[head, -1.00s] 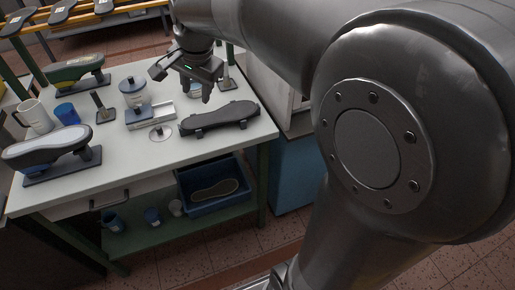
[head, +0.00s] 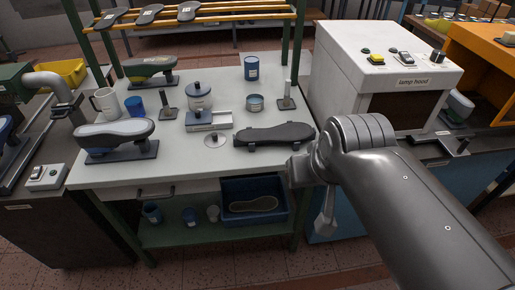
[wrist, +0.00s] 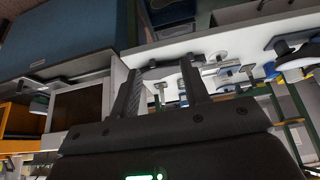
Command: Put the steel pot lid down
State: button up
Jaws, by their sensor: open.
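The steel pot lid (head: 217,138) is a small round disc with a dark knob. It lies flat on the white table (head: 190,166), in front of the blue-and-white box and left of the dark shoe form, apart from my gripper. My gripper is open and empty in the wrist view (wrist: 160,88), its two fingers apart. In the head view its end hangs beyond the table's front right corner, mostly hidden by my arm.
The dark shoe form (head: 274,136) lies at the table's right. A lamp hood (head: 385,75) is right. A blue crate (head: 285,213) sits below.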

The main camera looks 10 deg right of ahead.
jog(key=w+f+n+g+h, duration=0.25)
jog(key=w+n, duration=0.45)
jog(key=w, duration=0.4)
jog(key=n+t+h, duration=0.4)
jog(key=n+t, duration=0.5)
jog(key=n, duration=1.4)
send_near(214, 134)
jog(key=shift+s+r+y, duration=0.1)
jog(key=shift+s+y, duration=0.05)
jog(key=shift+y, duration=0.1)
jog(key=shift+a+n, duration=0.15)
jog(key=shift+n, duration=0.15)
jog(key=x, duration=1.1)
jog(key=shift+s+d+r, duration=0.1)
jog(key=shift+d, duration=0.15)
grip_shut()
